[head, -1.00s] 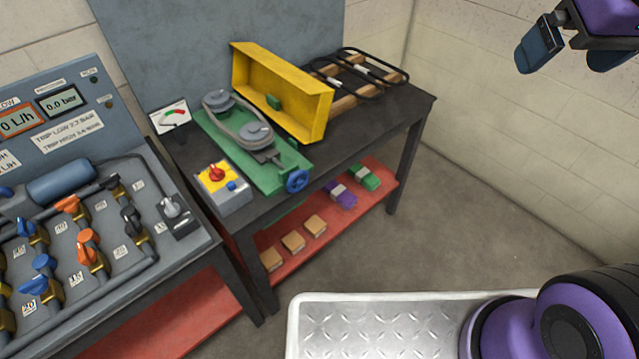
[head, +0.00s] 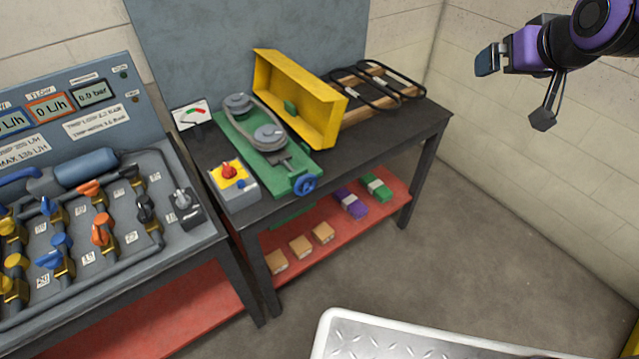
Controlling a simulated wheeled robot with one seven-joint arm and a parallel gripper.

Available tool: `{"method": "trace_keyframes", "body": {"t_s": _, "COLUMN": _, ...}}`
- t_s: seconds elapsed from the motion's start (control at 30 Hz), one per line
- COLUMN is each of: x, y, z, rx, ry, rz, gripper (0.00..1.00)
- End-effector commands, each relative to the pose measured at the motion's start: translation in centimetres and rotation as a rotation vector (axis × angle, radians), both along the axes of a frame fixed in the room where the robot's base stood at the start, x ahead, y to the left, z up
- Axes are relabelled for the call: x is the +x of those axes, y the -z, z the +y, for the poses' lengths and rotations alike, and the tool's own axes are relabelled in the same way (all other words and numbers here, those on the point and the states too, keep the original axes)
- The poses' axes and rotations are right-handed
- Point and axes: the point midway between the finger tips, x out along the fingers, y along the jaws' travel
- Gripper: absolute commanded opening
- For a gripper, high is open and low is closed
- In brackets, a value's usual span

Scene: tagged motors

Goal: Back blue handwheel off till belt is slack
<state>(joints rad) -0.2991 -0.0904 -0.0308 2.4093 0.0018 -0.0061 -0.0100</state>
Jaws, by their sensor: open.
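The blue handwheel (head: 304,185) sits at the front end of the green base (head: 308,168) on the dark bench. The belt (head: 252,122) runs round two grey pulleys, the rear one (head: 237,101) and the front one (head: 270,135); its tension cannot be told by eye. A gauge card (head: 190,114) with a coloured arc stands left of the base. My gripper (head: 490,60) is in the air at the upper right, far from the handwheel, open and empty; its fingers show partly side-on.
A yellow guard (head: 300,95) stands on edge behind the belt. A grey switch box (head: 235,190) with a red knob is left of the handwheel. Spare belts (head: 392,88) lie at the back right. A valve panel (head: 120,200) stands left. Floor right of the bench is clear.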

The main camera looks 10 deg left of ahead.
Motion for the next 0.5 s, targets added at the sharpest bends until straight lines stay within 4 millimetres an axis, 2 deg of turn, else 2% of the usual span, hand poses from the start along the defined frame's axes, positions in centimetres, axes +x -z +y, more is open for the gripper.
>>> {"method": "trace_keyframes", "body": {"t_s": 0.03, "x": 1.1, "y": 1.2, "z": 1.3, "rx": 0.001, "ry": -0.02, "rz": -0.013, "gripper": 1.0}}
{"method": "trace_keyframes", "body": {"t_s": 0.2, "x": 4.3, "y": 4.5, "z": 5.3, "rx": 0.018, "ry": -0.079, "rz": -0.09, "gripper": 1.0}}
{"method": "trace_keyframes", "body": {"t_s": 0.5, "x": 7.5, "y": 11.5, "z": 12.7, "rx": 0.053, "ry": -0.186, "rz": -0.228, "gripper": 1.0}}
